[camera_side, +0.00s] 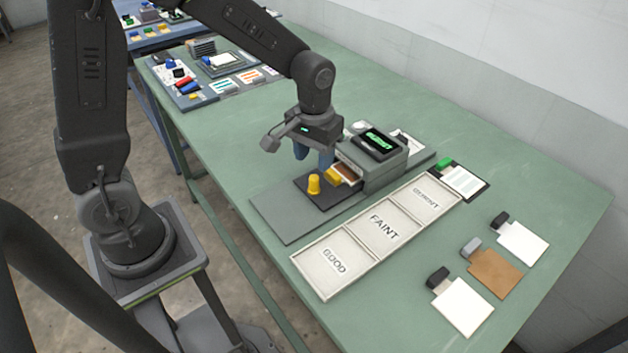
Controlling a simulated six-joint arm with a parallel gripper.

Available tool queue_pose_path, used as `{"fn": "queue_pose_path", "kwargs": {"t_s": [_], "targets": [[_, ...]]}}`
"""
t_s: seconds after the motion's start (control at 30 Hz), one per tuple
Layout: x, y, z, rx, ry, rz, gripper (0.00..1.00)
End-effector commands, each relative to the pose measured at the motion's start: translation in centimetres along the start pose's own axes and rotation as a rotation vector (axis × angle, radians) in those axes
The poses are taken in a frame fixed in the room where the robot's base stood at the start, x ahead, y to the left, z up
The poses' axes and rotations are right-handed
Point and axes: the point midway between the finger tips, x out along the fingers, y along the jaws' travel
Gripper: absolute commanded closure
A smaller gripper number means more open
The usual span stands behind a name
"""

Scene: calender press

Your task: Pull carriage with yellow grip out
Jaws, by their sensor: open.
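The press (378,160) is a grey box with a lit green display on the green table. A dark flat plate (325,197) lies at its front left, with an upright yellow knob (314,184) on it. A second, lower yellow piece (333,175) sits at the press's mouth, against a brown and white piece (347,172). I cannot tell which yellow part is the carriage's grip. My gripper (313,157) points down with blue fingertips, open, just above and behind the yellow parts. It appears apart from them, and its fingers partly hide the press's left side.
A long tray (339,263) with sections marked GOOD, FAINT and a third word lies in front of the press. Several stamps and cards (495,274) lie at right. Other supplies (188,85) lie at the far left end.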

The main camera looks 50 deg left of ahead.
Motion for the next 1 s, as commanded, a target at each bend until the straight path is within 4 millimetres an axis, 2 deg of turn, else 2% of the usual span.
{"fn": "queue_pose_path", "kwargs": {"t_s": [0.03,0.2,0.4,0.53,0.8,1.0], "targets": [[1.2,0.0,0.1,0.000,-0.006,-0.002,0.52],[4.4,0.0,0.1,0.001,-0.004,-0.001,0.52],[6.8,0.0,0.0,0.001,-0.001,0.000,0.52],[7.4,0.0,0.0,0.001,0.000,0.001,0.52],[7.5,0.0,0.0,0.001,0.001,0.001,0.52],[7.5,0.0,0.0,0.001,0.002,0.001,0.70]]}}
